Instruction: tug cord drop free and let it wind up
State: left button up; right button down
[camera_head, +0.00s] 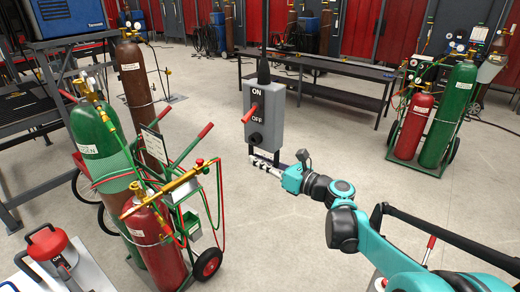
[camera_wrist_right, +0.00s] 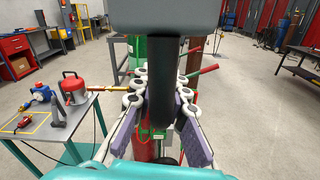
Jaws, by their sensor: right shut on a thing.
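A grey box (camera_head: 266,118) marked ON and OFF hangs from a dark vertical cord (camera_head: 264,38) in the middle of the head view. A red lever (camera_head: 249,114) sticks out of its left side, beside the ON and OFF marks. My right gripper (camera_head: 261,162) is just below the box. In the right wrist view a thick black grip (camera_wrist_right: 162,85) hangs under the box's grey underside (camera_wrist_right: 165,14). My right gripper (camera_wrist_right: 161,78) is shut around this grip, with a finger on each side. The cord's upper end is out of view. My left gripper is not in view.
A cart with green and red gas cylinders (camera_head: 160,238) stands close on the left. Another cylinder cart (camera_head: 440,118) is at the right. A long dark bench (camera_head: 325,92) stands behind the box. The floor between is mostly clear.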

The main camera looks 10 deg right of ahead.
notch_tip(320, 180, down, 17)
jog(key=b, duration=0.9)
jog(key=shift+r, duration=0.15)
